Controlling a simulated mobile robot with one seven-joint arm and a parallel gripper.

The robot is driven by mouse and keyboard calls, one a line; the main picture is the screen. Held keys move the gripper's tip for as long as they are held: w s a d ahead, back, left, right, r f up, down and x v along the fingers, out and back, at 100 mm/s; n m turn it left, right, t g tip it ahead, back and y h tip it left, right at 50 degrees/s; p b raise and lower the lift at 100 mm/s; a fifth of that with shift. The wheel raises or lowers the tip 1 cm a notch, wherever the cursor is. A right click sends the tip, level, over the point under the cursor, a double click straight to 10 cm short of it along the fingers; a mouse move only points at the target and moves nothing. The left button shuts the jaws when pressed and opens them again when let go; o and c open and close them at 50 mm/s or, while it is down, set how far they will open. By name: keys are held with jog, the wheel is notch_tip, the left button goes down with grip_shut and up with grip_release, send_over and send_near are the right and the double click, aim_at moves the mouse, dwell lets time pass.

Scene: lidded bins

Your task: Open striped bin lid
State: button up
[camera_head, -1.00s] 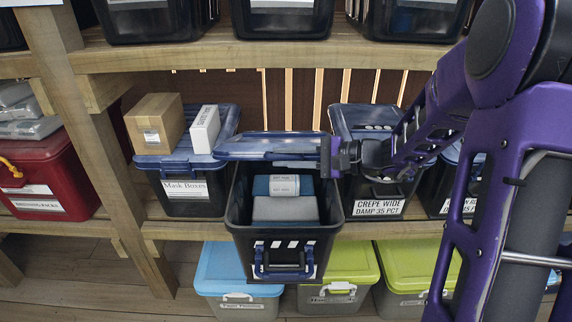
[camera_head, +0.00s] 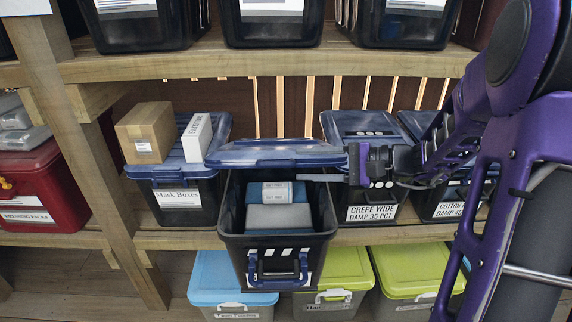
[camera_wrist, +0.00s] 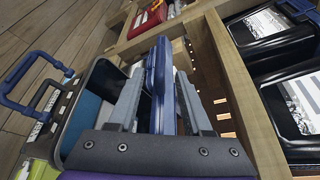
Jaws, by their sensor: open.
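The striped bin (camera_head: 279,242) is a black bin in the middle of the lower shelf, jutting out over its front edge, with black and white stripes above its blue front handle. Its blue lid (camera_head: 262,155) is up at the back and the bin is open. Inside lie a white-labelled roll (camera_head: 278,192) and grey and teal packs. My gripper (camera_head: 332,173) is at the right end of the lid. In the wrist view the open fingers (camera_wrist: 160,95) stand on either side of the lid (camera_wrist: 160,75), with gaps visible; contact cannot be told.
A Mask Boxes bin (camera_head: 183,198) on the left carries a brown carton (camera_head: 147,132) and a white box (camera_head: 197,138). The Crepe Wide bin (camera_head: 370,208) is close on the right. The upper shelf (camera_head: 270,65) runs above the lid. Blue- and green-lidded bins stand below.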

jog(key=v, duration=1)
jog(key=shift+d, duration=0.2)
